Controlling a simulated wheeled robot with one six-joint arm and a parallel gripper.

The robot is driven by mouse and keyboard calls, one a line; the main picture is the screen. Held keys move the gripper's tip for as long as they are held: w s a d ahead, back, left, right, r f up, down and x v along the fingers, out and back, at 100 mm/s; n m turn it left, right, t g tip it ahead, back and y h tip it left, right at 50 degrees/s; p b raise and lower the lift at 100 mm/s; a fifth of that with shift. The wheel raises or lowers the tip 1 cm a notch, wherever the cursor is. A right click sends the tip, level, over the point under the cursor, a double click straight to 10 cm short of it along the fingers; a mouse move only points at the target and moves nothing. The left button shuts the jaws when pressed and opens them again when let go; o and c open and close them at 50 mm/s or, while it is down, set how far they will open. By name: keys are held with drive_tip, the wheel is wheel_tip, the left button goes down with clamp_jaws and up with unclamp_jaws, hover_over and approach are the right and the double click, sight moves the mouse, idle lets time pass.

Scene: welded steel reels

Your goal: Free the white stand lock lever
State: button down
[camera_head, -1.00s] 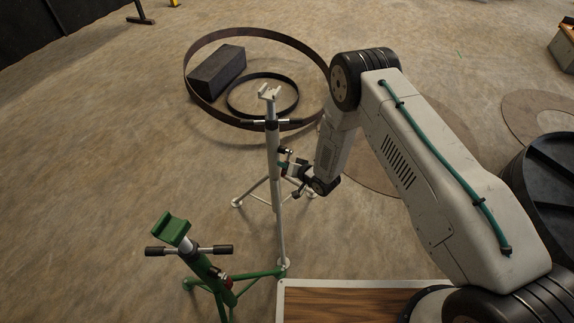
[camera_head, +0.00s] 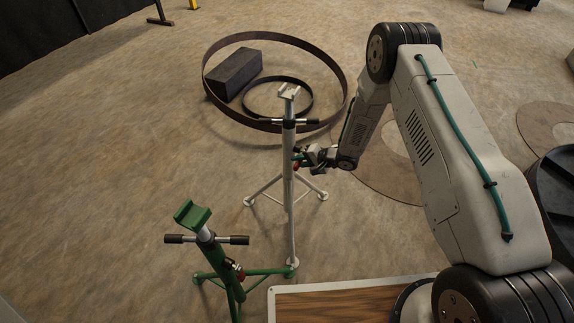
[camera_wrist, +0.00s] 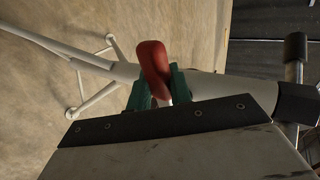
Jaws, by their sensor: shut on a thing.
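The white stand (camera_head: 290,185) stands upright on tripod legs in the head view, with a V-shaped head on top and a black-ended crossbar below it. Its red lock lever (camera_wrist: 153,68) shows large in the wrist view, between the green fingers of my gripper (camera_wrist: 155,88). The white tube of the stand (camera_wrist: 205,84) runs behind it. In the head view my gripper (camera_head: 308,157) is at the right side of the stand's post, at lever height. It is shut on the lever. The lever's pivot is partly hidden by the fingers and gripper body.
A green stand (camera_head: 230,265) with its own crossbar is at front left. A large steel ring (camera_head: 207,84) lies behind the white stand, around a dark block (camera_head: 236,72) and a smaller ring (camera_head: 306,108). Flat discs lie right. Floor at left is clear.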

drive_tip(key=shift+r, duration=0.1)
idle(0.4)
drive_tip(key=c, duration=1.3)
unclamp_jaws()
drive_tip(key=v, duration=0.7)
drive_tip(key=shift+s+d+r, duration=0.1)
drive_tip(key=shift+d+r, duration=0.1)
drive_tip(key=shift+d, duration=0.15)
